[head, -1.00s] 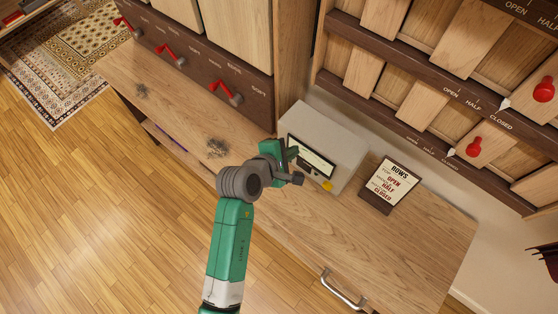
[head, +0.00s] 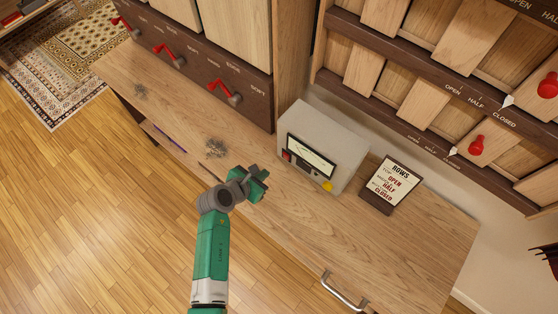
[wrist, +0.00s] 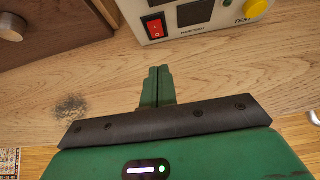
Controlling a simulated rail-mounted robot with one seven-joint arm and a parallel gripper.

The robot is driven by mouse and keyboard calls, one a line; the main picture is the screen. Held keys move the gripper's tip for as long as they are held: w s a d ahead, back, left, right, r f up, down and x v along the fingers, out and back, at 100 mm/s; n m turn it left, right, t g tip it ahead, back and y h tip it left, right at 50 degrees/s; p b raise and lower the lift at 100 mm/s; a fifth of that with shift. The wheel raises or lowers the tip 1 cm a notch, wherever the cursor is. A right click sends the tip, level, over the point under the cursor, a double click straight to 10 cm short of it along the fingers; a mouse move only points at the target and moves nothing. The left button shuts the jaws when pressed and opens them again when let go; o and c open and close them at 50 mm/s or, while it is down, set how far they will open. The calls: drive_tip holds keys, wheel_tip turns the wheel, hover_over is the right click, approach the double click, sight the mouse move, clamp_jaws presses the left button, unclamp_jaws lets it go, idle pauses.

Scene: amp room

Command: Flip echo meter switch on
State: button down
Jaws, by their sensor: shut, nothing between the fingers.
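The echo meter (head: 330,132) is a light grey box with a framed display, standing on the wooden counter. Its red rocker switch (wrist: 155,28) shows at the top of the wrist view, left of a dark panel.
A yellow knob (wrist: 257,8) marked TEST is at the meter's right. A sign (head: 393,184) stands to the right of the meter. Red-handled levers (head: 226,92) line the dark panel at left. A dark scribbly patch (head: 216,148) lies on the counter, which is otherwise mostly clear.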

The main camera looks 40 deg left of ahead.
sight(285, 157)
drive_tip(key=b+x, duration=0.2)
drive_tip(key=x, duration=0.4)
drive_tip(key=shift+f, duration=0.15)
drive_tip(key=shift+w+a+r, duration=0.1)
drive_tip(key=shift+w+r, duration=0.15)
drive_tip(key=shift+w, duration=0.65)
drive_tip(key=shift+w+a+r, duration=0.1)
drive_tip(key=shift+w+r, duration=0.15)
drive_tip(key=shift+w, duration=0.7)
